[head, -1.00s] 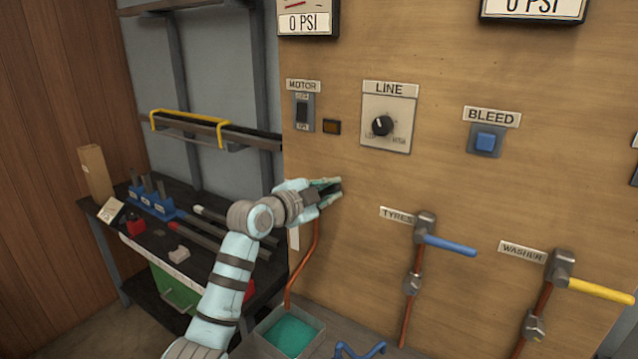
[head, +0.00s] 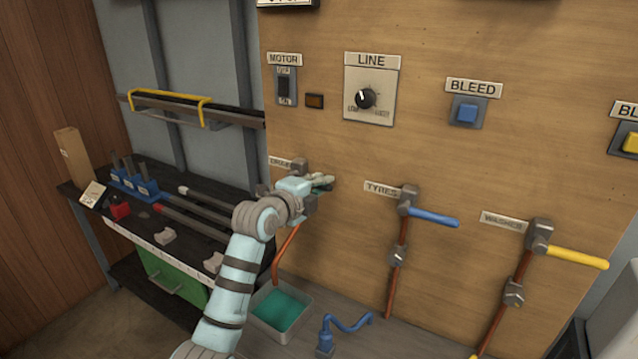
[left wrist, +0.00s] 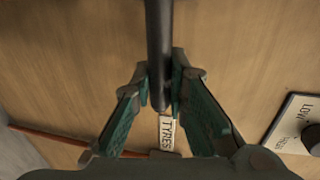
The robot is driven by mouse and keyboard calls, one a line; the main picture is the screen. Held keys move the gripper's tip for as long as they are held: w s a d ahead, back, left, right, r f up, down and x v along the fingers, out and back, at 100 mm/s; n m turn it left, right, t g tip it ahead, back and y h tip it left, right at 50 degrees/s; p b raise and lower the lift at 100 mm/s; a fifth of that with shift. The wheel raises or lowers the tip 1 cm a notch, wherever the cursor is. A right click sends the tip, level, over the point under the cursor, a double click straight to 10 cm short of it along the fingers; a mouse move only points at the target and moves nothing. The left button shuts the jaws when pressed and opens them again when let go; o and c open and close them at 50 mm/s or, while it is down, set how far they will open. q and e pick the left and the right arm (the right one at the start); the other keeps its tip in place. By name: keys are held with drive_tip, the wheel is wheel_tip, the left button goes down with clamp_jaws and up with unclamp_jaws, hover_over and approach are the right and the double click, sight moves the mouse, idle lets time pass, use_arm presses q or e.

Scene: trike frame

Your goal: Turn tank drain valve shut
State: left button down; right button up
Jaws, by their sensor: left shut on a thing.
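The drain valve (head: 299,165) is on the wooden panel, left of the TYRES valve, with a small label (head: 279,162) partly covered by my gripper. My left gripper (head: 322,183) is just below the valve body and hides most of its handle. In the left wrist view, a dark bar-shaped handle (left wrist: 158,40) runs down between the two green-padded fingers of the gripper (left wrist: 160,72), which is shut on it near the handle's end. A copper pipe (head: 286,250) drops from behind the gripper toward a tray of green liquid (head: 283,308). My right gripper is not in view.
The TYRES valve with a blue lever (head: 433,217) and the WASHER valve with a yellow lever (head: 577,258) stick out to the right. A blue tap (head: 345,324) stands below. A dark bench (head: 150,222) with tools is at left.

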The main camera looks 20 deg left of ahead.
use_arm(q)
drive_tip(key=shift+r, duration=0.1)
idle(0.3)
drive_tip(key=c, duration=1.8)
unclamp_jaws()
drive_tip(key=shift+o, duration=1.3)
drive_tip(key=shift+w+f, duration=0.2)
drive_tip(key=shift+w, duration=0.05)
drive_tip(key=v, duration=1.2)
